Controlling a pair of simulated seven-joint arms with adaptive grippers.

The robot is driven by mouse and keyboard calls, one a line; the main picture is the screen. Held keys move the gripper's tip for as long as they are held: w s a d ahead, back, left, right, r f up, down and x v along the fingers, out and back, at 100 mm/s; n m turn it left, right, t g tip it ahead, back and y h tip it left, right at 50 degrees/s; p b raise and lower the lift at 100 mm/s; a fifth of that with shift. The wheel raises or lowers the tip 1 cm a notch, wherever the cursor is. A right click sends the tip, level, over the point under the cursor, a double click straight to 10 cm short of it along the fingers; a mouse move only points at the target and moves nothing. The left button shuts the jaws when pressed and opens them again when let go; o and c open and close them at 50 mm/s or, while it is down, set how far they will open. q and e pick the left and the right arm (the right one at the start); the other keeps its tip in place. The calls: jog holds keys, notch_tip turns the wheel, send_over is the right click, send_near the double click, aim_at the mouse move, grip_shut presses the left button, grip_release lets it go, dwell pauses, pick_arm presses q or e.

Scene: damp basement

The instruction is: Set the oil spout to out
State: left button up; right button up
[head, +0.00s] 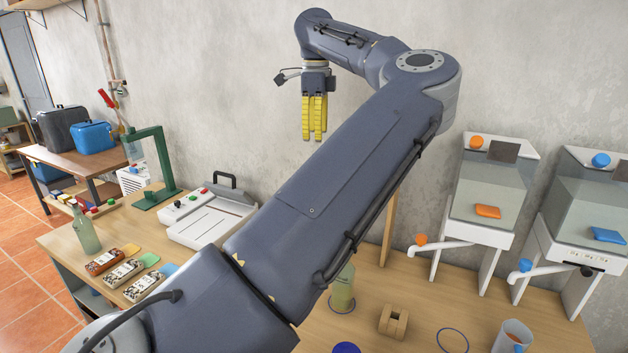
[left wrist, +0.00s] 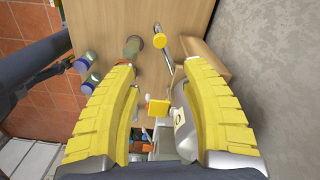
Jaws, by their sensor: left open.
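My left gripper (head: 314,115) hangs in the air near the wall in the head view, its yellow fingers pointing down. In the left wrist view its fingers (left wrist: 158,110) are spread with a gap between them. In the head view, a spout with an orange knob (head: 421,239) and a spout with a blue knob (head: 525,265) stick out from two clear-tanked stands at right. I cannot tell which spout is the oil one. My right gripper is not in view.
My left arm hides much of the table's middle. A white device (head: 208,214), a green frame (head: 157,165) and another bottle (head: 84,228) stand at left.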

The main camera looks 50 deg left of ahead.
pick_arm(q)
notch_tip(320, 180, down, 14)
jog(key=shift+r, duration=0.1)
dwell(0.5)
jog(key=shift+c, duration=0.5)
grip_shut()
